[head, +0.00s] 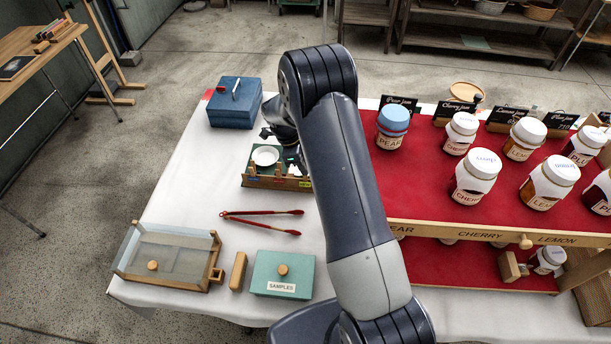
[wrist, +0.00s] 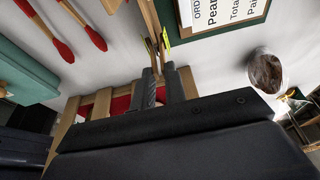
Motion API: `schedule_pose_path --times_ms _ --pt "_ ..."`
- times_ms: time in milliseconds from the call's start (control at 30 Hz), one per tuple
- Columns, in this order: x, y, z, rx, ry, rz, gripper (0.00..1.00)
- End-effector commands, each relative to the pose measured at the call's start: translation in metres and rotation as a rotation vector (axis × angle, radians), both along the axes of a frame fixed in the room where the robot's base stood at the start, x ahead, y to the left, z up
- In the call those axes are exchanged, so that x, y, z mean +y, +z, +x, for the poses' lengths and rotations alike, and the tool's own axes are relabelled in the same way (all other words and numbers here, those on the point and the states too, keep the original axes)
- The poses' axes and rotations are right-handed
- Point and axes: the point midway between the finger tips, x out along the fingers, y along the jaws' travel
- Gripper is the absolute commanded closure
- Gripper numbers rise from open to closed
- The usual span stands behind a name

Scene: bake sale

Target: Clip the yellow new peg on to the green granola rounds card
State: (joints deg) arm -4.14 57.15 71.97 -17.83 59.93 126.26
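My gripper (wrist: 160,70) points over the small table area near the order board in the wrist view. Its two dark fingers are close together, with a small wooden peg with yellow sides (wrist: 166,38) at their tips. In the head view the gripper is mostly hidden behind my arm, by the wooden peg rack (head: 262,181), which has several pegs and coloured marks. I cannot make out the green granola rounds card in either view.
A dark green board with an order sheet (wrist: 228,12) lies close to the fingertips. Red tongs (head: 262,213), a teal samples box (head: 270,288), a glass-lidded case (head: 165,255) and a blue box (head: 222,112) are on the white cloth. Jam jars (head: 475,178) stand right.

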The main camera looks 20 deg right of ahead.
Motion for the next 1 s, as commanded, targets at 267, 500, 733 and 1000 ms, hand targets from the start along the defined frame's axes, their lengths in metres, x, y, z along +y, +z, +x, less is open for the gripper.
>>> schedule_pose_path --times_ms 267,500,733,1000 --pt "0.000 0.000 0.000 0.000 0.000 0.000 1.00" --pt "0.000 0.002 0.000 -0.001 0.000 0.000 1.00" --pt "0.000 0.015 0.000 -0.001 0.000 0.001 1.00" --pt "0.000 0.031 0.000 -0.001 0.000 0.001 1.00"
